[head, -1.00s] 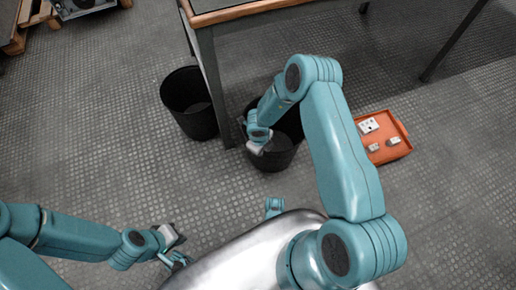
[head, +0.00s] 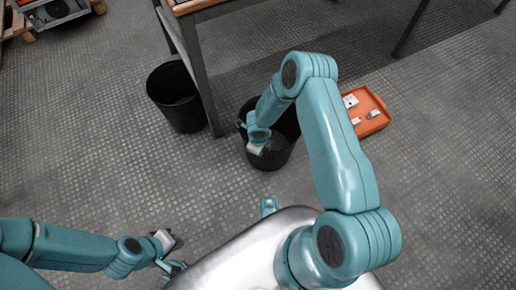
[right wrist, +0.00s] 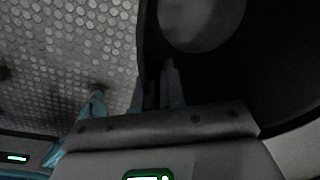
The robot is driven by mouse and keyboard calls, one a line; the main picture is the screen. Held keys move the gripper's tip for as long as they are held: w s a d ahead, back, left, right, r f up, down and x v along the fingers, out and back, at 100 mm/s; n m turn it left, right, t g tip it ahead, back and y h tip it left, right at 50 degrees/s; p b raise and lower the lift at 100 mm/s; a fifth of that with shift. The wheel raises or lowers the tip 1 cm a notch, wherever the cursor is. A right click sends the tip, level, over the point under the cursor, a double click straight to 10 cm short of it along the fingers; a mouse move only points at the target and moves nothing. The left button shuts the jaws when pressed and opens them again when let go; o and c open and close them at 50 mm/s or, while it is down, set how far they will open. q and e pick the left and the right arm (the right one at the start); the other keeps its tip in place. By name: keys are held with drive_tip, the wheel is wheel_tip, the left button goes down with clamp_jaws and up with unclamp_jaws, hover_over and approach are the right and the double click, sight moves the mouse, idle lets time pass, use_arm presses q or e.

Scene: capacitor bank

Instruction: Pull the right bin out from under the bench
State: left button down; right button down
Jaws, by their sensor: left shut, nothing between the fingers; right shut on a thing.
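The right bin (head: 278,158), black and round, stands upright on the floor to the right of the bench leg and in front of the bench (head: 188,8). My right gripper (head: 256,142) is shut on the bin's rim on the near left side. My right forearm hides part of the bin. In the right wrist view the bin's dark wall (right wrist: 285,100) fills the right, and the gripper fingers (right wrist: 165,85) meet its rim. My left gripper (head: 170,254) is shut and empty, low over the floor at the lower left.
Another black bin (head: 178,105) stands left of the bench leg (head: 203,75). An orange tray (head: 374,122) with small white parts lies right of the held bin, partly behind my arm. The floor between the bins and my body is clear.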

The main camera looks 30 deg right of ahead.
drive_tip(key=shift+s, duration=0.1)
drive_tip(key=shift+d, duration=0.1)
drive_tip(key=c, duration=1.1)
unclamp_jaws()
drive_tip(key=shift+c, duration=0.2)
drive_tip(key=shift+r, duration=0.15)
wheel_tip(320, 180, up, 16)
drive_tip(key=a+p, duration=0.1)
drive_tip(key=p, duration=0.6)
drive_tip(key=shift+s+p, duration=0.25)
drive_tip(key=shift+p, duration=0.05)
drive_tip(key=shift+a, duration=0.1)
